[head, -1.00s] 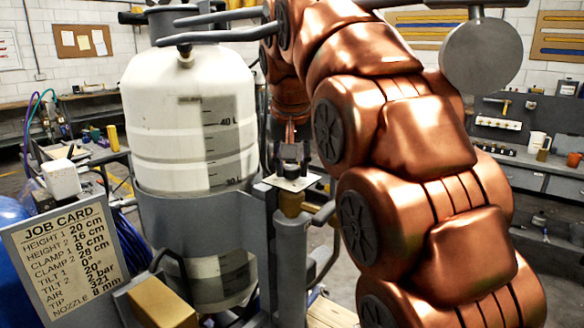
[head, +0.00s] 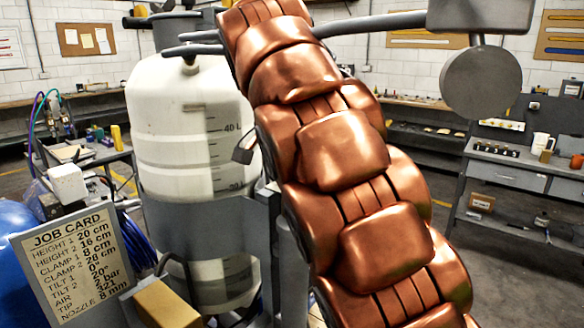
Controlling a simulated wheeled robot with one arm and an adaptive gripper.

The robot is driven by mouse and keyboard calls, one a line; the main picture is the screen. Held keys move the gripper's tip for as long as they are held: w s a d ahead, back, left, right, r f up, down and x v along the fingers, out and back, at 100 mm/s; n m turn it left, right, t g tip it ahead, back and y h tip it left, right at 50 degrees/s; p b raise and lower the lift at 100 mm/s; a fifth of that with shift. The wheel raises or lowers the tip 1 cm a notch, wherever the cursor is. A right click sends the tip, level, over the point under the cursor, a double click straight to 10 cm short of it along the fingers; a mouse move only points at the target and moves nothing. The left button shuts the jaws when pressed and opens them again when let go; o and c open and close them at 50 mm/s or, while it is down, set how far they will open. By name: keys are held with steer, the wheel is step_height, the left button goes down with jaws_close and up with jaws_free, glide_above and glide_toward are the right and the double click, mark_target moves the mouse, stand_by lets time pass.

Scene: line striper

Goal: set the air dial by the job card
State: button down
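The job card (head: 70,262) stands tilted at the lower left in the head view. Its air line seems to read 2 bar, level with the rows for tilt and tip. The air dial is not visible; my copper arm covers the spot right of the white tank where a small plate with a dark knob showed earlier. My gripper is hidden behind my arm, so its fingers and anything in them cannot be seen. A small dark grey piece shows at the arm's left edge, in front of the tank; I cannot tell what it is.
The white tank (head: 188,125) sits in a grey holder (head: 205,235). Grey handlebars (head: 375,25) cross above, with a round grey disc (head: 481,83) at right. A tan block (head: 166,310) is low at front. Floor is open at right, before the workbench (head: 515,178).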

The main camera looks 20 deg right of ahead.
stand_by(0.4)
steer(key=c, duration=0.8)
jaws_free()
steer(key=shift+o, duration=0.2)
